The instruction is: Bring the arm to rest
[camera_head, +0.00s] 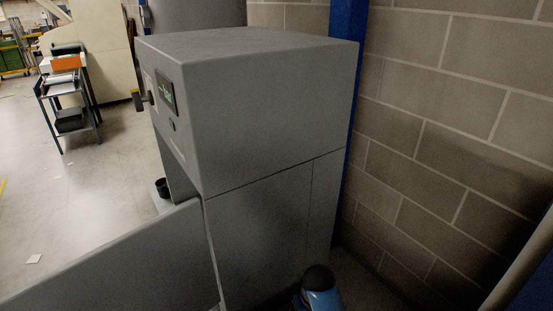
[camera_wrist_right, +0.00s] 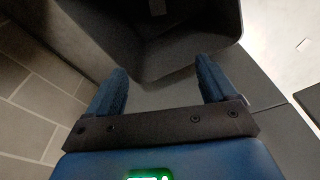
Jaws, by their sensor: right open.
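My right gripper (camera_wrist_right: 163,70) shows in the right wrist view. Its two blue fingers are wide apart with nothing between them. Beyond the fingertips is a dark grey open hollow (camera_wrist_right: 185,50) with a small lighter patch deep inside; I cannot tell whether the fingers touch its edge. In the head view a blue part with a dark rounded end at the bottom, right of centre, looks like part of my right arm; its gripper cannot be made out there. My left gripper is in neither view.
A large grey machine (camera_head: 270,110) with a small display fills the middle of the head view. A black cup (camera_head: 162,188) stands low at its left. A block wall (camera_head: 450,120) closes the right side. Open floor (camera_head: 90,190) lies left, with a black cart (camera_head: 65,95) farther back.

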